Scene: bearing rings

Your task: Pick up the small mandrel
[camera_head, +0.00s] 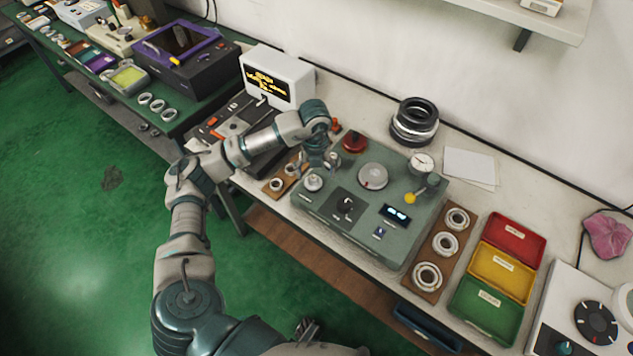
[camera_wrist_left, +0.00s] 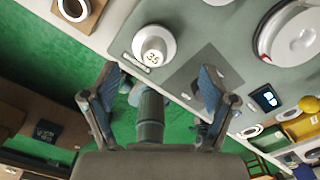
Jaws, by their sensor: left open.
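A small pale mandrel marked 35 (camera_wrist_left: 154,45) stands on the front left corner of the grey-green bench machine (camera_head: 335,231). In the head view the mandrel (camera_head: 314,183) shows as a short light knob just below my left gripper (camera_head: 318,161). In the left wrist view my left gripper (camera_wrist_left: 158,82) has its two blue-padded fingers spread wide, with nothing held between them. The mandrel lies ahead of the fingertips and a little left of the gap's middle, apart from both fingers.
The machine also carries a large round disc (camera_head: 373,176), a red knob (camera_head: 355,142), a dial gauge (camera_head: 421,163) and a yellow ball knob (camera_head: 410,198). A wooden board with rings (camera_head: 441,267) and coloured bins (camera_head: 512,243) stand right. A small ring board (camera_head: 268,189) is at left.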

